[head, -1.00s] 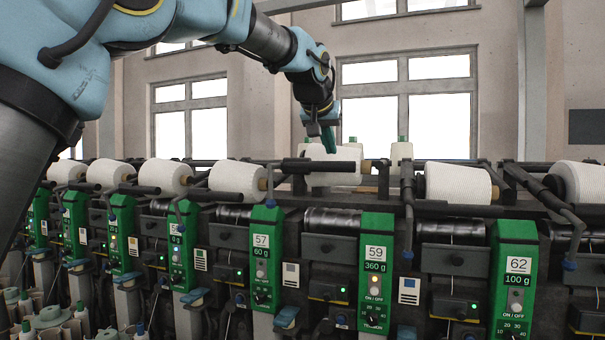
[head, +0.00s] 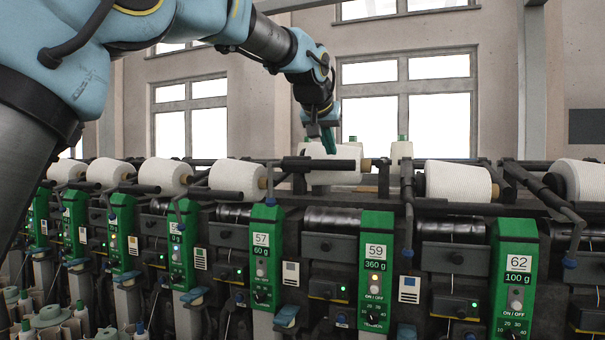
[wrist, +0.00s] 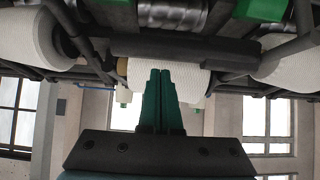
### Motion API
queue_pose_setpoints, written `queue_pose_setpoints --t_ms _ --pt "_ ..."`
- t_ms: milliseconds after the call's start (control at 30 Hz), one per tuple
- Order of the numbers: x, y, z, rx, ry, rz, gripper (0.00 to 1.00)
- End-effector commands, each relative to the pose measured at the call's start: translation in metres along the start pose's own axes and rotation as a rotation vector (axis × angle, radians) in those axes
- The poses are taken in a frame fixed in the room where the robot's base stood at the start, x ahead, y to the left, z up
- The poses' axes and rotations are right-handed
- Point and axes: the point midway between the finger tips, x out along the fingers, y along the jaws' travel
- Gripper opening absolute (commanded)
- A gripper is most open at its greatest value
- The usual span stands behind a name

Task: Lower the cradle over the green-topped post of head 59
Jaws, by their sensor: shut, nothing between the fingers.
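The green panel marked 59 (head: 376,270) stands right of centre in the head view. Above and left of it, a white cone (head: 345,166) sits behind the dark cradle bar (head: 318,165); in the wrist view the bar (wrist: 185,47) crosses above the cone (wrist: 196,78). A white, green-topped post (head: 402,150) shows behind the cone's right end; whether it belongs to head 59 is unclear. My gripper (head: 328,146) points down above the cone, just behind the bar. In the wrist view its green fingers (wrist: 160,72) are shut together and empty; contact with the cone or bar cannot be told.
A neighbouring cone (head: 458,183) lies to the right, and another (head: 238,178) to the left, each with dark arms around it. The panel marked 57 (head: 265,255) and the panel marked 62 (head: 515,275) flank head 59.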

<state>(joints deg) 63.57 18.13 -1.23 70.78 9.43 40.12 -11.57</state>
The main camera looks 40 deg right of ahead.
Motion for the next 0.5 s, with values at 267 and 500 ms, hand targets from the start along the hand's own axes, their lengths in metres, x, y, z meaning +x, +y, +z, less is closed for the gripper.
queue_pose_setpoints --t_ms 267,500 --pt "0.012 0.000 0.015 0.000 0.000 0.000 0.00" --pt "0.021 0.000 0.027 0.000 -0.002 0.000 0.00"
